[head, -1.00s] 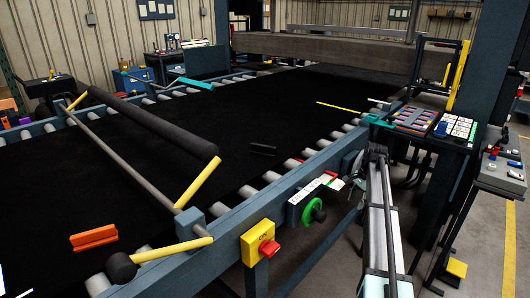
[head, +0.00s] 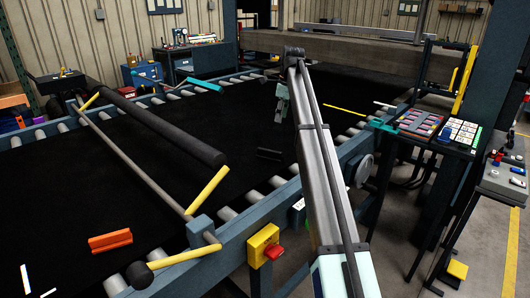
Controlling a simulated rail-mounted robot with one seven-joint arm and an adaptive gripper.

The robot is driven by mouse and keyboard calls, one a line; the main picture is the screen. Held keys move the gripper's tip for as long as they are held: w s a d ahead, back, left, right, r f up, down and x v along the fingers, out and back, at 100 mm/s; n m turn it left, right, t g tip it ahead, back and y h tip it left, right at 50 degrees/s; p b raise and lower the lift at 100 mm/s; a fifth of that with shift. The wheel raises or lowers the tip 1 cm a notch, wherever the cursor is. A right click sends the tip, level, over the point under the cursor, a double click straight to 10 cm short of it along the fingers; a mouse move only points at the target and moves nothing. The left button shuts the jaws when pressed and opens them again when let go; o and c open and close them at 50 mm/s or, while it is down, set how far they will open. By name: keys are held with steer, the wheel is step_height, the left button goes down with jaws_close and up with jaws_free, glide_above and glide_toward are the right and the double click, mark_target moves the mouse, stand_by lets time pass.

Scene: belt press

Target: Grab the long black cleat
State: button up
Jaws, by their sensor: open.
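A black cleat (head: 270,154) lies on the black belt (head: 240,135), near the right-hand roller rail. It is dark on dark and its outline is faint. My gripper (head: 281,117) hangs from the end of my arm above the belt, higher in the picture than the cleat and slightly to its right. It is small and dark here, open, with nothing seen between its fingers. An orange cleat (head: 110,241) lies on the belt at the lower left.
A black roller (head: 160,128) on yellow arms spans the belt at the left. The side rail (head: 235,240) carries a yellow box with a red button (head: 265,246). A tray of coloured parts (head: 418,121) stands at the right. The belt around the cleat looks clear.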

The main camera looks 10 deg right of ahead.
steer(key=a, duration=0.2)
steer(key=p, duration=0.3)
glide_above(270, 151)
steer(key=f, duration=1.1)
steer(key=shift+d+f, duration=0.2)
steer(key=shift+f, duration=0.1)
steer(key=shift+w+a+f+p, duration=0.1)
steer(key=shift+w+f+p, duration=0.1)
steer(key=shift+f+p, duration=0.85)
steer(key=shift+w+a+f+p, duration=0.15)
steer(key=shift+f+p, duration=0.25)
steer(key=shift+f, duration=1.2)
jaws_close()
